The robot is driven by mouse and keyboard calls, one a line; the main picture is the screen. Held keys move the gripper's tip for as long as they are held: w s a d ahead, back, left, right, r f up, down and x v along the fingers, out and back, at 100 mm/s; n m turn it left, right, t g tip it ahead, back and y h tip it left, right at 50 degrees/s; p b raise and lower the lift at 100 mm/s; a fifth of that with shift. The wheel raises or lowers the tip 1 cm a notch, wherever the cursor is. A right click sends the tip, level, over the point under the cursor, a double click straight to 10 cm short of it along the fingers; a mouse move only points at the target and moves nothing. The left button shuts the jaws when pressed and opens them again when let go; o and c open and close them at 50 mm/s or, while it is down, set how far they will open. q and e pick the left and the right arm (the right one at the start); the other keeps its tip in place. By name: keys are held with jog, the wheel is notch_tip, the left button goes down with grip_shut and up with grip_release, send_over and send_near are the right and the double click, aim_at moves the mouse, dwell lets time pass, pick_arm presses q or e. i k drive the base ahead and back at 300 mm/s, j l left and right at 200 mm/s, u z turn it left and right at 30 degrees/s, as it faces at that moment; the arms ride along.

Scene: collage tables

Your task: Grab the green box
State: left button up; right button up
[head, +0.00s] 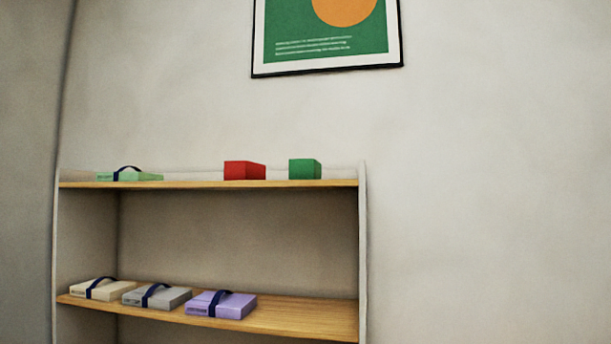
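A green box (305,169) stands on the top board of a shelf unit (210,184), near its right end, in the head view. A red box (244,170) stands to its left with a gap between them. A flat light green case (130,175) with a dark strap lies farther left on the same board. Neither of my grippers is in view.
The lower board (300,318) holds a beige case (93,289), a grey case (157,296) and a purple case (221,304), each with a dark strap. Its right part is bare. A framed picture (327,58) hangs on the wall above.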

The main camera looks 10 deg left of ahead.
aim_at(299, 169)
jog(key=i+j, duration=0.1)
jog(key=j, duration=0.35)
jog(key=i+j, duration=0.15)
jog(key=j, duration=0.3)
jog(key=i+j, duration=0.1)
jog(key=j, duration=0.35)
jog(key=i+j+z, duration=0.1)
jog(key=j, duration=0.35)
